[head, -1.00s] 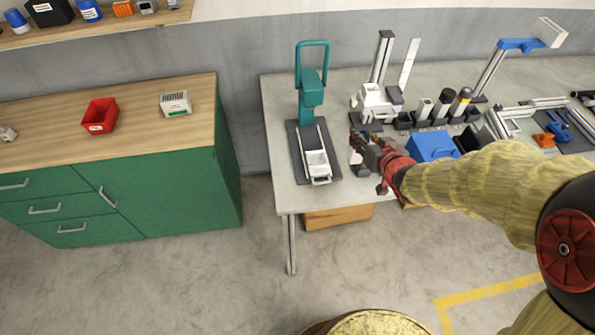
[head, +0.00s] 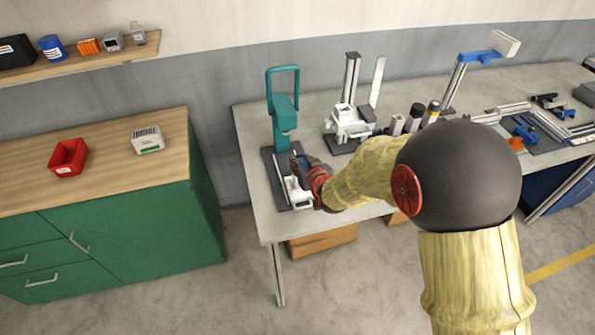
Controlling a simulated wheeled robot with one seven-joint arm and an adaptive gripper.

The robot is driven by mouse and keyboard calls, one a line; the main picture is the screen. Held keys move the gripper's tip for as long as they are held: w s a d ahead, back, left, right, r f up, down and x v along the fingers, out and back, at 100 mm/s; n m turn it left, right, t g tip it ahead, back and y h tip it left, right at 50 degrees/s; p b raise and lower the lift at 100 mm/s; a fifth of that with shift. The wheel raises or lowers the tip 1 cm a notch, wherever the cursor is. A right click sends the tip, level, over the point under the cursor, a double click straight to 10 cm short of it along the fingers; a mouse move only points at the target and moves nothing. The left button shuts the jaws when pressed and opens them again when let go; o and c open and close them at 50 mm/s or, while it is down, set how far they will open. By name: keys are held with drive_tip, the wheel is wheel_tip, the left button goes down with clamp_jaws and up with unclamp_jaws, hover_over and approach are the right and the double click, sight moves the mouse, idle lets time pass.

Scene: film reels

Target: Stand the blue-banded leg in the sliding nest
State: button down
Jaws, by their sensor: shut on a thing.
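The teal press (head: 284,112) stands on a dark base plate at the left end of the bench. The white sliding nest (head: 297,194) sits on the rails at the front of that base, partly hidden by my gripper. My gripper (head: 300,163) is over the right side of the nest, its jaws shut on a small piece. The piece is mostly hidden by the fingers; I take it for the blue-banded leg, but its band and its tilt cannot be made out. I cannot tell whether it touches the nest.
A white fixture with uprights (head: 350,122) stands right of the press. Beside it are several upright cylinders (head: 415,116), one with a yellow band. My arm covers the bench front there. A green cabinet (head: 120,225) with a red bin (head: 68,157) stands at left.

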drive_tip(key=shift+w+a+f, duration=0.35)
drive_tip(key=shift+a+f, duration=0.15)
drive_tip(key=shift+f, duration=0.2)
drive_tip(key=shift+a+f+b, duration=0.1)
drive_tip(key=shift+f+b, duration=0.35)
drive_tip(key=shift+f, duration=1.15)
drive_tip(key=shift+f, duration=0.1)
drive_tip(key=c, duration=1.5)
unclamp_jaws()
drive_tip(key=shift+o, duration=0.6)
